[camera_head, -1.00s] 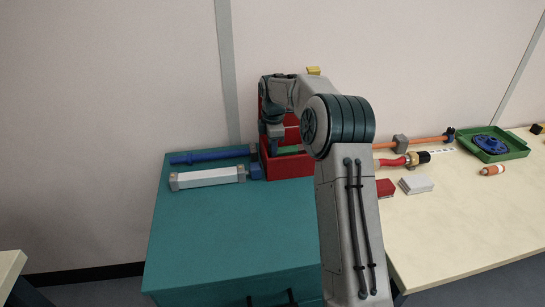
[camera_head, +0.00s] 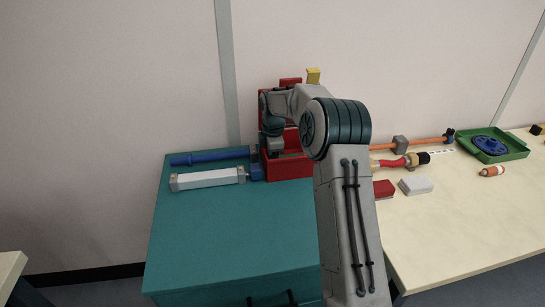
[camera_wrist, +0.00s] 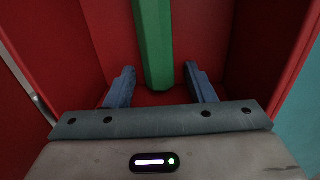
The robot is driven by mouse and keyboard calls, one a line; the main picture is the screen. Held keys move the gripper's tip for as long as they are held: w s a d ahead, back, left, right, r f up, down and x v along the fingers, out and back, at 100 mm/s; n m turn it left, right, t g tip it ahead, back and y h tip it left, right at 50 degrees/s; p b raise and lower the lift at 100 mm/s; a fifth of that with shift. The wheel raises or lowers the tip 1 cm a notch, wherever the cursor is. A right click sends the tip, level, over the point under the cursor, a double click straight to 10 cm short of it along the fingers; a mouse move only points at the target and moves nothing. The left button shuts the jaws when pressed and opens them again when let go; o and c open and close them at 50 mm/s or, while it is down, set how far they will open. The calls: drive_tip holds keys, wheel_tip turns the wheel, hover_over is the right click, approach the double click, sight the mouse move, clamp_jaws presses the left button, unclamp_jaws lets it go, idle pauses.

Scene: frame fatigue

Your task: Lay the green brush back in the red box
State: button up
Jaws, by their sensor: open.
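The red box (camera_head: 290,170) stands at the back of the teal cabinet top, with a tall red panel behind it. In the wrist view, red walls (camera_wrist: 55,40) surround my gripper (camera_wrist: 160,84). The green brush (camera_wrist: 153,42) shows there as a long green bar inside the box. Its near end lies between my two blue-grey fingers, which are open with a gap on each side of the bar. The brush's far end is out of the picture. In the head view my gripper is over the box's left part, and my arm partly hides the box.
A blue rod (camera_head: 208,156) and a white bar with grey ends (camera_head: 207,178) lie left of the box. The front of the teal cabinet top (camera_head: 225,235) is clear. On the cream table at right are a green tray (camera_head: 515,149), a red block (camera_head: 384,188) and a white block (camera_head: 415,185).

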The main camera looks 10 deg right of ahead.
drive_tip(key=shift+f, duration=0.15)
drive_tip(key=shift+f+b, duration=0.1)
drive_tip(key=shift+b, duration=0.3)
wheel_tip(320, 180, up, 14)
drive_tip(key=s+p, duration=0.1)
drive_tip(key=p, duration=0.1)
drive_tip(key=s+a+r+m, duration=0.2)
drive_tip(key=s+r+m, duration=0.2)
drive_tip(key=s, duration=0.6)
drive_tip(key=s+f+m, duration=0.2)
drive_tip(key=s+m, duration=0.2)
drive_tip(key=s, duration=0.5)
drive_tip(key=s+d+f+m, duration=0.1)
drive_tip(key=s+m, duration=0.4)
drive_tip(key=s, duration=0.5)
drive_tip(key=s+f+m+t, duration=0.1)
drive_tip(key=s+f+m, duration=0.3)
drive_tip(key=s, duration=0.6)
drive_tip(key=shift+s+d+m, duration=0.2)
drive_tip(key=shift+s+m, duration=0.05)
drive_tip(key=shift+m, duration=0.25)
